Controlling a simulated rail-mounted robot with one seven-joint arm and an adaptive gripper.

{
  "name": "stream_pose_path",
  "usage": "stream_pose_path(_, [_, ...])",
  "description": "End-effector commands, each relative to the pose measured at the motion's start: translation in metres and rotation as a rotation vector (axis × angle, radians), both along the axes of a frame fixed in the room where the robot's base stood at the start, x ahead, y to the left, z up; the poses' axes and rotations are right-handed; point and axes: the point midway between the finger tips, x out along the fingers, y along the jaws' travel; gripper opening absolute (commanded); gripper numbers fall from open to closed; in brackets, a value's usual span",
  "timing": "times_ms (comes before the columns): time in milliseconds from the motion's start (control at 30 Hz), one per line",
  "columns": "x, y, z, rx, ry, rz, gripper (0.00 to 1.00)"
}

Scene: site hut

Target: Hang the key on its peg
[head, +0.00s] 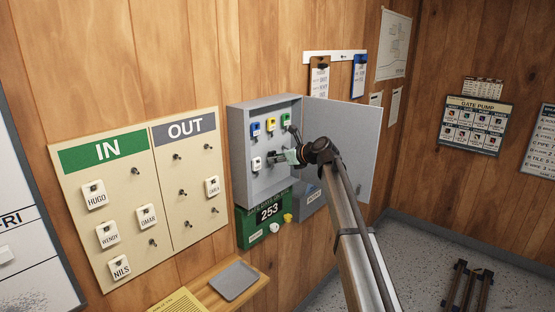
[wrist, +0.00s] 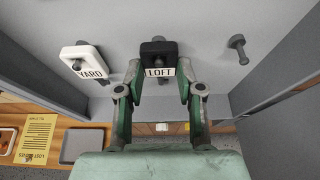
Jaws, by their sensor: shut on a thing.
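My gripper (wrist: 160,76) is shut on a black key tag (wrist: 158,48) marked LOFT, with one fingertip on each side of it. The tag is upright, close to the back panel of the open grey key cabinet (head: 265,105). A peg shows at the tag, but I cannot tell whether the tag hangs on it. A bare peg (wrist: 237,42) is to the right in the wrist view. In the head view my gripper (head: 285,157) is inside the cabinet's lower row, and my arm hides the right part of that row.
A white YARD tag (wrist: 82,60) hangs just left of my gripper. The cabinet door (head: 345,125) stands open at right. A shelf with a grey tray (head: 235,281) is below.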

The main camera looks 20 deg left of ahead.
Motion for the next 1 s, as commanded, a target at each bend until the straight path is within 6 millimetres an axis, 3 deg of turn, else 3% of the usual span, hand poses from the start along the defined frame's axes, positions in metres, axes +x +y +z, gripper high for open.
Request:
stream_pose_path(167, [0.000, 0.000, 0.000, 0.000, 0.000, 0.000, 0.13])
stream_pose_path(200, [0.000, 0.000, 0.000, 0.000, 0.000, 0.000, 0.40])
stream_pose_path(267, [0.000, 0.000, 0.000, 0.000, 0.000, 0.000, 0.61])
stream_pose_path(300, [0.000, 0.000, 0.000, 0.000, 0.000, 0.000, 0.66])
stream_pose_path(667, [-0.001, -0.003, 0.001, 0.000, 0.000, 0.000, 0.66])
stream_pose_path(1000, [-0.016, -0.046, 0.019, 0.001, -0.001, -0.002, 0.66])
